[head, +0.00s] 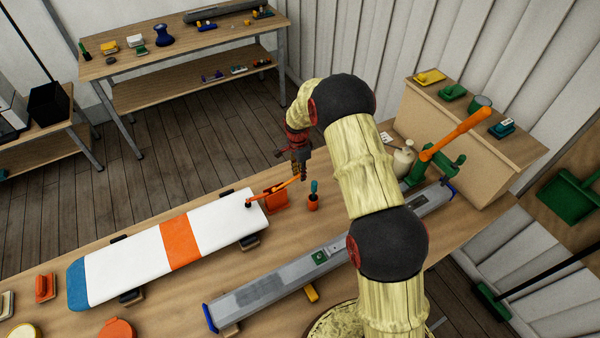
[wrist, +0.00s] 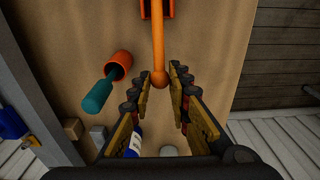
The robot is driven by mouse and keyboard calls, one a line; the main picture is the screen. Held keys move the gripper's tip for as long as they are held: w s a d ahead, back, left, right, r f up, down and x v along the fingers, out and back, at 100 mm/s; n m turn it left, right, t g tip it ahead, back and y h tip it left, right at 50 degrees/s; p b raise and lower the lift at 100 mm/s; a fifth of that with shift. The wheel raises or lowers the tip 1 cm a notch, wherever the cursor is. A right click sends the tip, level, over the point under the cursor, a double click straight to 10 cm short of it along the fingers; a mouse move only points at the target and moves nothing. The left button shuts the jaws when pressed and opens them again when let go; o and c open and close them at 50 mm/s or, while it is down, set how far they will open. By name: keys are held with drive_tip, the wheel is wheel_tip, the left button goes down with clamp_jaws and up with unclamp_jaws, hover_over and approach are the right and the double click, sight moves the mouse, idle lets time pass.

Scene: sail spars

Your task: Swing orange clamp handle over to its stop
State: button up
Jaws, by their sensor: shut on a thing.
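The orange clamp (head: 277,201) stands on the workbench at the right end of a long board (head: 208,228) painted white, orange and blue. In the wrist view the handle (wrist: 158,40) runs down from the clamp's base (wrist: 157,7) at the top edge to a round knob. My gripper (head: 302,176) is at the handle's free end. In the wrist view its fingers (wrist: 159,74) lie on both sides of the knob, shut on it.
An orange cup (head: 313,203) with a teal-handled tool stands close right of the clamp. A long grey spar (head: 270,287) lies in front. A green clamp (head: 419,172) with a long orange lever (head: 460,131) stands at right. Bare bench lies between board and spar.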

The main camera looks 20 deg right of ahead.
drive_tip(key=shift+w, duration=0.1)
drive_tip(key=shift+d+f+b, duration=0.15)
drive_tip(key=shift+f+b, duration=0.4)
drive_tip(key=shift+f, duration=0.15)
drive_tip(key=shift+d+f+b, duration=0.1)
drive_tip(key=shift+f+b, duration=0.45)
drive_tip(key=shift+f, duration=0.1)
drive_tip(key=o, duration=0.9)
drive_tip(key=shift+f, duration=0.1)
drive_tip(key=shift+c, duration=0.2)
drive_tip(key=shift+o, duration=0.5)
drive_tip(key=shift+a+r, duration=0.2)
drive_tip(key=shift+r, duration=4.15)
drive_tip(key=shift+r+p, duration=0.4)
drive_tip(key=shift+r, duration=0.05)
